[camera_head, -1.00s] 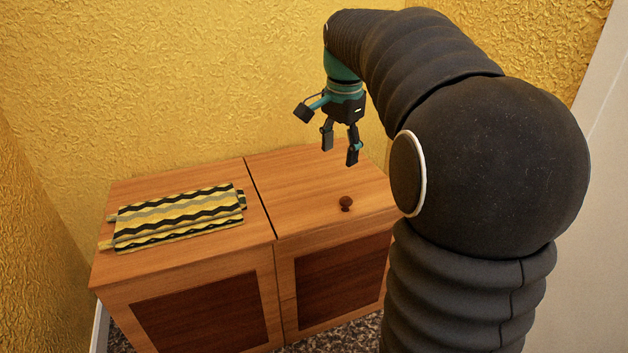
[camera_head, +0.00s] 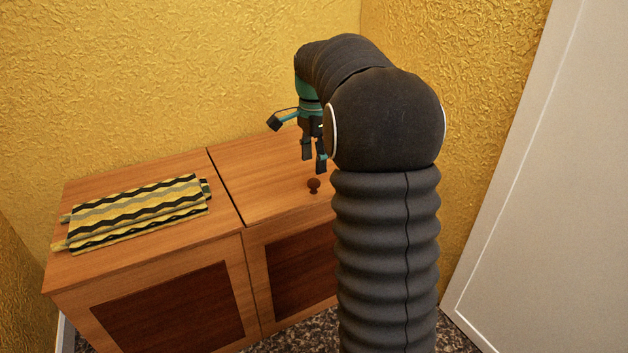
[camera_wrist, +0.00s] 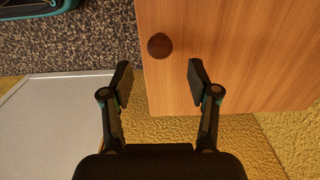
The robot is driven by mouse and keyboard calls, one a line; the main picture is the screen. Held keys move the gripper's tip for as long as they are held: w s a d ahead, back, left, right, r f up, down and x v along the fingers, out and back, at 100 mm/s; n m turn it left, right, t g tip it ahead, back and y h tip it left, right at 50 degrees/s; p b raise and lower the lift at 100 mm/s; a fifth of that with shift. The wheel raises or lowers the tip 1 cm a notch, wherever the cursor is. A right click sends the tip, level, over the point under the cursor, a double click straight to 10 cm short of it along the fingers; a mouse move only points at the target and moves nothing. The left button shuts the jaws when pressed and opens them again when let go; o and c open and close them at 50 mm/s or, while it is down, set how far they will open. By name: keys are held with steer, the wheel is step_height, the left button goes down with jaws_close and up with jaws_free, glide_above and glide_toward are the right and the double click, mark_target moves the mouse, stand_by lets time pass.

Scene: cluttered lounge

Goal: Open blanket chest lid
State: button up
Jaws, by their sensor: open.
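The wooden blanket chest (camera_head: 190,262) stands against the yellow wall, with a gap dividing its top into two sections. The right lid (camera_head: 262,170) is shut and bears a small dark round knob (camera_head: 314,185) near its front edge. The knob also shows in the wrist view (camera_wrist: 160,46), just beyond my fingertips and between their lines. My gripper (camera_head: 314,163) points down above the right lid, behind the knob in the head view. In the wrist view my gripper (camera_wrist: 160,84) has its fingers apart with nothing between them. My arm hides the lid's right end.
A folded yellow, black and grey zigzag blanket (camera_head: 140,212) lies on the left section of the top. Yellow walls (camera_head: 180,70) stand close behind and at the sides. A pale panel (camera_head: 560,180) stands at the right. Speckled carpet (camera_head: 305,328) shows in front.

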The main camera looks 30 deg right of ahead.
mark_target(314, 180)
steer(key=shift+f+b, duration=0.45)
steer(key=shift+f, duration=2.15)
jaws_close()
